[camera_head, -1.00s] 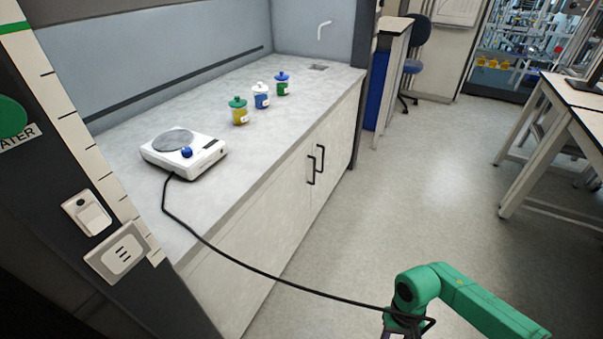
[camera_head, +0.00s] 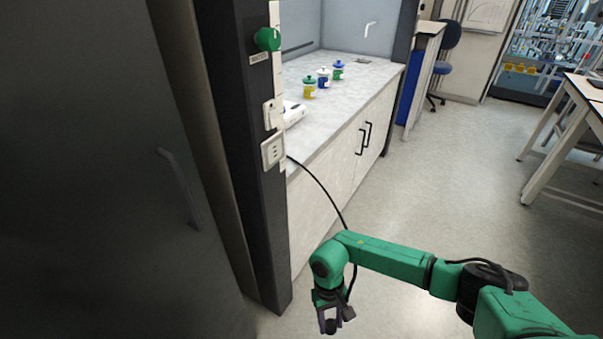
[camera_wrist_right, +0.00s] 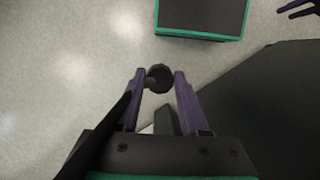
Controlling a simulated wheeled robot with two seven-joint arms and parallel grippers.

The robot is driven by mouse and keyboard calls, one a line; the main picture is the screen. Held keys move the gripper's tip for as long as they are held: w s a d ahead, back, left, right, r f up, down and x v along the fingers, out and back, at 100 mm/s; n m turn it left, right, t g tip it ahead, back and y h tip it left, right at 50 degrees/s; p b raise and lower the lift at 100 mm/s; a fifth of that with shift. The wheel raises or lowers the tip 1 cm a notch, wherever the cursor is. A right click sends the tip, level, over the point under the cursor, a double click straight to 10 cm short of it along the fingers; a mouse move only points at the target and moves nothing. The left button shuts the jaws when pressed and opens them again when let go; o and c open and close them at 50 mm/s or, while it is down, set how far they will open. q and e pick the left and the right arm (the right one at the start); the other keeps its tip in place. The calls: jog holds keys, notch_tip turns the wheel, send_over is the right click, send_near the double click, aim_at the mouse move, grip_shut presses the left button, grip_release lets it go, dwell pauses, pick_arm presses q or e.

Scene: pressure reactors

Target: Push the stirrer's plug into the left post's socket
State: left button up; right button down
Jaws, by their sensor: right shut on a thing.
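The left post (camera_head: 252,190) is dark and carries a pale socket plate (camera_head: 272,151) with dark slots. The white stirrer (camera_head: 294,115) on the bench is mostly hidden behind this post. Its black cable (camera_head: 325,190) runs over the bench edge and down to my right gripper (camera_head: 331,318). My right gripper is shut on the dark, round plug (camera_wrist_right: 159,77), held between its purple fingertips in the wrist view. It is below and to the right of the socket, apart from it. My left gripper (camera_wrist_right: 298,10) shows only partly at that view's top right corner, its fingers apart.
A switch plate (camera_head: 270,114) sits above the socket and a green round knob (camera_head: 268,39) higher up. Several lidded jars (camera_head: 323,77) stand on the bench (camera_head: 345,95). A dark door (camera_head: 110,170) with a handle fills the left.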

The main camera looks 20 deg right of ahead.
jog(key=w+a+r+m+g+y+p, duration=0.2)
jog(key=w+a+r+m, duration=0.4)
jog(key=m, duration=0.8)
jog(key=w+a+r+m+g+y+p, duration=0.15)
jog(key=w+a+r+m, duration=0.55)
jog(key=m, duration=0.7)
pick_arm(q)
notch_tip(320, 180, up, 6)
jog(key=s+p, duration=0.1)
jog(key=p, duration=0.2)
jog(key=shift+a+r, duration=0.15)
jog(key=shift+a, duration=0.25)
pick_arm(e)
jog(key=w+d+r+m+t+y, duration=0.2)
jog(key=w+d+r+m+t, duration=0.3)
jog(key=m, duration=0.8)
jog(key=w+d+r+m+t+y, duration=0.2)
jog(key=w+d+r+m+t, duration=0.4)
jog(key=d+r+m+t, duration=0.4)
notch_tip(320, 180, up, 4)
jog(key=m+t, duration=0.4)
jog(key=t, duration=0.2)
jog(key=shift+w+d, duration=0.15)
jog(key=shift+f, duration=0.1)
